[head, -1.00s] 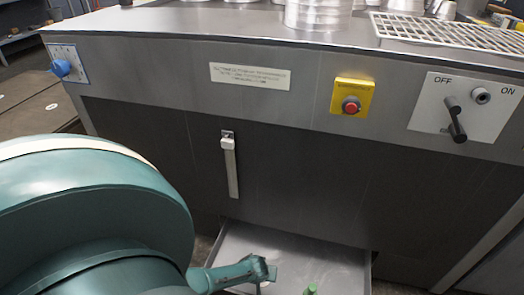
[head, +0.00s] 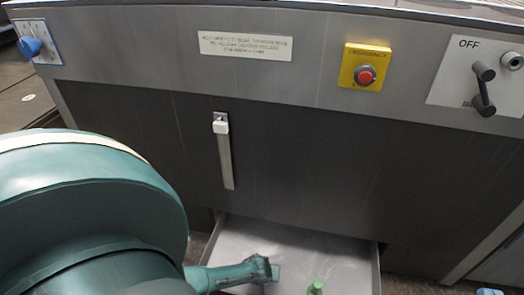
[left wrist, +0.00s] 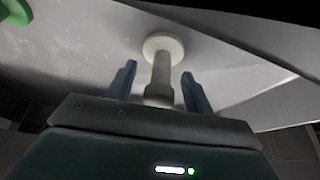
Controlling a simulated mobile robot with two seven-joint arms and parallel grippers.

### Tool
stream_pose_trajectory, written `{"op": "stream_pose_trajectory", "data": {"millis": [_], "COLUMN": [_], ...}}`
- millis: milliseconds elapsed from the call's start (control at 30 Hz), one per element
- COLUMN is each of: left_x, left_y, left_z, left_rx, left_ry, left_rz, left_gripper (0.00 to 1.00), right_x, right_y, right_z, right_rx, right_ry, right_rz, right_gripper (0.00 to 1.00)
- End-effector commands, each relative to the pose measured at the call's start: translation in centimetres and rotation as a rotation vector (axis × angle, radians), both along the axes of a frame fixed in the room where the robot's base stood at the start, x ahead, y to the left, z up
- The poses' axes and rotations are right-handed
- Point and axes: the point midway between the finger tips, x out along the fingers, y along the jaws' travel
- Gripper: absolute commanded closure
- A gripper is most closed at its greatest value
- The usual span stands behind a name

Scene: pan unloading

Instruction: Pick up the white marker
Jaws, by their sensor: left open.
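In the left wrist view a white marker (left wrist: 162,48), shaped as a stem with a round flat end, stands out from a grey surface. My left gripper (left wrist: 159,74) is open, with one blue-grey finger on each side of the stem. Gaps show between the fingers and the stem. In the head view a teal arm reaches in from the left, and its end is over the drawer-like tray (head: 330,262) at the bottom. The white marker cannot be made out in the head view. The state of my right gripper's jaws cannot be made out.
A green piece (head: 315,287) stands in the tray, right of the arm's end; a green piece (left wrist: 15,12) also shows in the left wrist view. The dark cabinet front (head: 300,160) rises behind, with a red button (head: 366,75) and a black lever (head: 484,90).

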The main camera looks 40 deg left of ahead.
Motion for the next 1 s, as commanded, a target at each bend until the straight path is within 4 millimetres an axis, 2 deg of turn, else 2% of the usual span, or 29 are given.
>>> {"op": "stream_pose_trajectory", "data": {"millis": [167,800,1000], "left_x": [0.01,-0.01,0.06], "left_y": [-0.03,0.02,0.03], "left_z": [0.09,0.07,0.12], "left_rx": [0.0,0.0,0.0], "left_ry": [0.0,0.0,-0.001], "left_rz": [0.0,-0.001,-0.001], "left_gripper": [0.49,1.0,1.0], "right_x": [-0.08,-0.07,-0.13], "right_y": [0.03,0.1,0.11], "right_z": [0.35,-0.07,-0.18], "right_rx": [0.0,-0.003,-0.001], "right_ry": [-0.006,0.003,0.009], "right_rz": [0.004,0.004,0.003], "right_gripper": [1.0,1.0,1.0]}}
